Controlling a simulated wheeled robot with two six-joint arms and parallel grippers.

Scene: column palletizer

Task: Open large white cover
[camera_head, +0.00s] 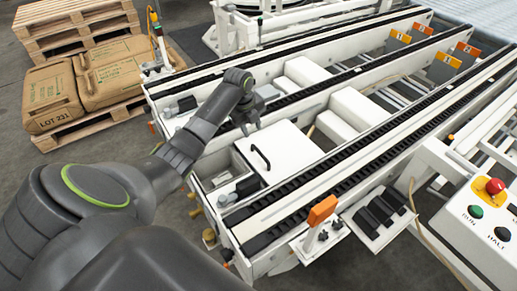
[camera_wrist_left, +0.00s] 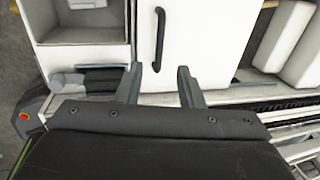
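The large white cover (camera_head: 290,150) lies flat on the conveyor frame, between two black-topped rails. A black bar handle (camera_head: 260,156) is fixed near its left edge. The cover also shows in the left wrist view (camera_wrist_left: 205,45), with its handle (camera_wrist_left: 160,38) near the top middle. My left gripper (camera_head: 248,127) is above the far left corner of the cover, apart from the handle. In the left wrist view its two fingers (camera_wrist_left: 161,78) are spread with nothing between them, and the handle lies just beyond the fingertips. My right gripper is not in view.
Beside the cover is an open compartment (camera_head: 212,177). Smaller white blocks (camera_head: 357,108) sit farther along the conveyor. Pallets with brown sacks (camera_head: 107,72) stand at the left. A control panel (camera_head: 483,225) with a red button is at the right.

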